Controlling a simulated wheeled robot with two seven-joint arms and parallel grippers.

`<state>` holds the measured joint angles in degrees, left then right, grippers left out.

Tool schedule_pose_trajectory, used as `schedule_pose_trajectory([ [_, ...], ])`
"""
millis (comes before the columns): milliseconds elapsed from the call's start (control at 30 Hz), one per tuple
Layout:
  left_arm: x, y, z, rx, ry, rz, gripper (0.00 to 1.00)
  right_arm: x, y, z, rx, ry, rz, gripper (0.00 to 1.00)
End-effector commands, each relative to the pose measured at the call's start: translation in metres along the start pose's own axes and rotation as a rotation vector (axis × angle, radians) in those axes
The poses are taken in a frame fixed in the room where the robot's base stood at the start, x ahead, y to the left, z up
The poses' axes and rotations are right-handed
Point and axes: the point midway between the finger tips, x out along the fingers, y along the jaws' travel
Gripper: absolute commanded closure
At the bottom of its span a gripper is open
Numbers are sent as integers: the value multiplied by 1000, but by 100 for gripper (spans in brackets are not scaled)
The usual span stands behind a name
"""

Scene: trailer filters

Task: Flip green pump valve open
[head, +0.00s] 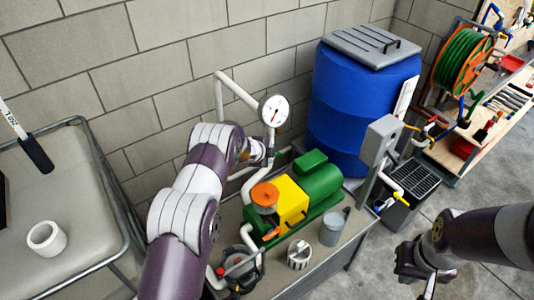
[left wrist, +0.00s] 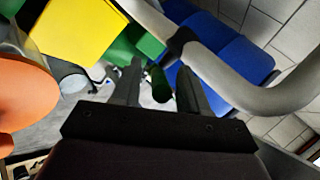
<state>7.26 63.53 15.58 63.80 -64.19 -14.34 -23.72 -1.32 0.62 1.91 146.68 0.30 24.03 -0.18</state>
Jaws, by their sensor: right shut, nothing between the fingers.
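A green and yellow pump (head: 318,183) with an orange cap stands on a low bench by the wall. A white pipe with a round gauge (head: 274,110) rises behind it. My left gripper (head: 262,150) is at this pipe behind the pump. In the left wrist view its two fingers (left wrist: 160,88) are apart, with a small dark green piece (left wrist: 158,83) showing in the gap; it looks like the valve handle, and I cannot tell whether the fingers touch it. In the head view my left arm hides most of this spot. My right gripper (head: 425,272) is shut and empty above the floor, at lower right.
A blue barrel (head: 355,110) stands right of the pump and a grey box (head: 382,137) on a post beside it. The white pipe (left wrist: 230,85) passes close to the left fingers.

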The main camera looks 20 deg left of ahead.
Motion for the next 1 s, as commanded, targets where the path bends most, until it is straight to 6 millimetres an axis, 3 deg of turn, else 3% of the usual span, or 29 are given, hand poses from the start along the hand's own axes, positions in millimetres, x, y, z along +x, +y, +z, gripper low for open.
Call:
schedule_pose_trajectory([
  [267,0,1,1,-1,-1,2,57,1,0,0,0,0,0,100],
  [433,-12,2,1,-1,-2,1,57,8,0,1,0,0,0,100],
  [800,-91,1,1,-1,-2,0,57,30,0,4,0,0,0,100],
  [1000,-121,0,0,0,-1,0,57,32,0,4,0,0,0,100],
])
